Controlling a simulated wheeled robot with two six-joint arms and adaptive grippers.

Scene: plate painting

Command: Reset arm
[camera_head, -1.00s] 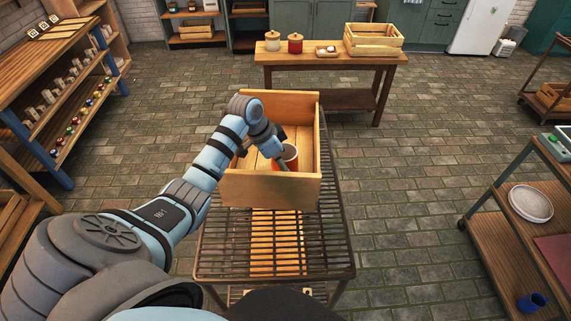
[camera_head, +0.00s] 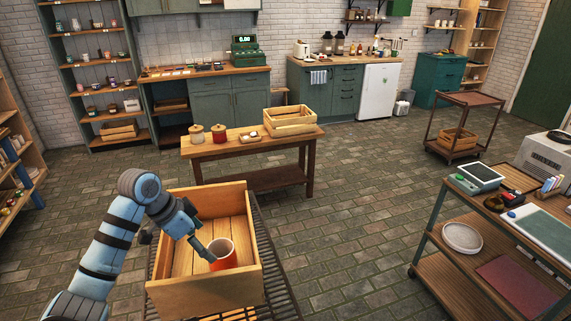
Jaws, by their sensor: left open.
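My left arm comes in from the lower left, and its gripper (camera_head: 207,254) reaches down into a wooden crate (camera_head: 257,240). The gripper is open, with its fingertips close beside an orange-red cup (camera_head: 223,255) with a pale inside. The cup stands upright inside the crate, near its front. I cannot tell whether a finger touches the cup. The crate stands on a dark slatted rack (camera_head: 275,262). My right gripper is not in view.
A wooden table (camera_head: 230,148) with red and white jars and a small crate (camera_head: 290,122) stands behind. A cart (camera_head: 440,245) with a white plate (camera_head: 462,237) stands at the right. The paved floor between is clear.

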